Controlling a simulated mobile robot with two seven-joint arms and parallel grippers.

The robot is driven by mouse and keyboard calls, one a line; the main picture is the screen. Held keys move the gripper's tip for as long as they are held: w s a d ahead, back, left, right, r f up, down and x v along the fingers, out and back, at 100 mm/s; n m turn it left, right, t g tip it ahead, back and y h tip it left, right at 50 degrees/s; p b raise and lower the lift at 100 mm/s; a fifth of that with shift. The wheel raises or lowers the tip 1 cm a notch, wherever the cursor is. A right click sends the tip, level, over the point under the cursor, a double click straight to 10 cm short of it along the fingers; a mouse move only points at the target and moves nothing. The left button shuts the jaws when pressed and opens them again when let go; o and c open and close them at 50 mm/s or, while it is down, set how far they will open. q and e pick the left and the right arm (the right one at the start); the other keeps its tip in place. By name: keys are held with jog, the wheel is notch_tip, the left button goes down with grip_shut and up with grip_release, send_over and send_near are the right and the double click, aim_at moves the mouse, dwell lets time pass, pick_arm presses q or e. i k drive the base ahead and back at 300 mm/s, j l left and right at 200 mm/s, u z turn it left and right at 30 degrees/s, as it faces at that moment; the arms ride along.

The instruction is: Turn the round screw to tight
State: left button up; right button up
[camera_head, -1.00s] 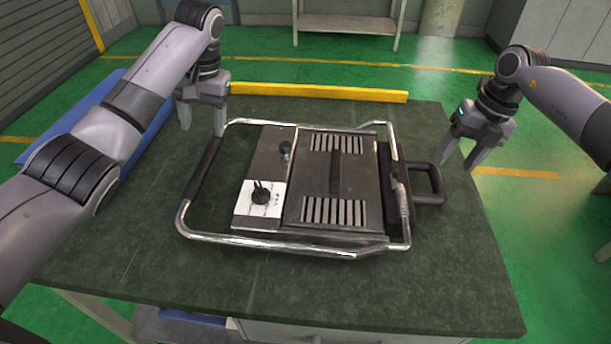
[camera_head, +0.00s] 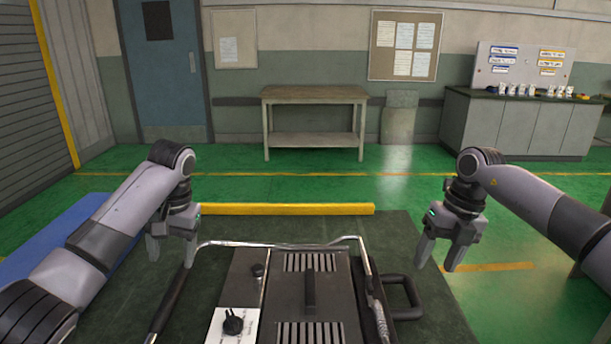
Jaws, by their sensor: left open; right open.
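The heating element (camera_head: 323,290) is a dark metal box with slotted vents and a chrome tube frame, lying on the green-topped table (camera_head: 417,325). A larger black knob (camera_head: 233,322) sits on a white label nearer to me. My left gripper (camera_head: 171,254) is open and empty, pointing down beside the far left corner of the frame. My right gripper (camera_head: 437,258) is open and empty, right of the device's black side handle. The near part of the device is cut off by the picture edge.
A yellow bar (camera_head: 285,209) lies along the table's far edge. A blue mat (camera_head: 50,237) is at the left. Beyond the green floor stand a wooden bench (camera_head: 315,95) and a grey cabinet (camera_head: 520,128) with small items on top.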

aim_at(258, 270)
jog(key=k, duration=0.95)
